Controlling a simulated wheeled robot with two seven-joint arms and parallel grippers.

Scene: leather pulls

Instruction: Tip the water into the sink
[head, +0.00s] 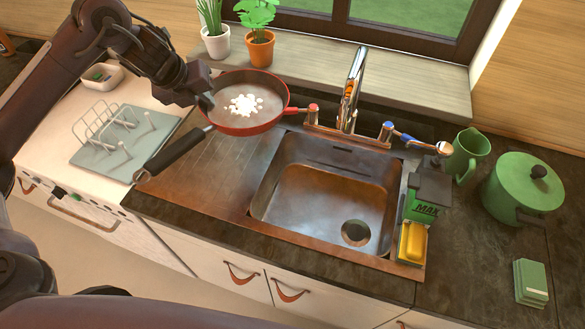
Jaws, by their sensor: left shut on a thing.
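A red pan (222,121) with a long black handle and a small red front grip is at the upper middle, left of the tap. A cluster of white round blobs (243,104) lies in its middle; I cannot clearly make out the water. My left gripper (207,101) is shut on the pan at its left rim. The pan looks roughly level, over the back of the drainer, left of the basin. The steel sink (310,197) has a dark round drain (356,232) and looks empty. My right gripper is not in view.
A chrome tap (351,88) with side levers stands behind the basin. A green bottle (420,200) and yellow sponge (412,243) sit at its right edge. A green jug (467,153) and lidded pot (522,190) stand further right. A rack (120,143) is at left.

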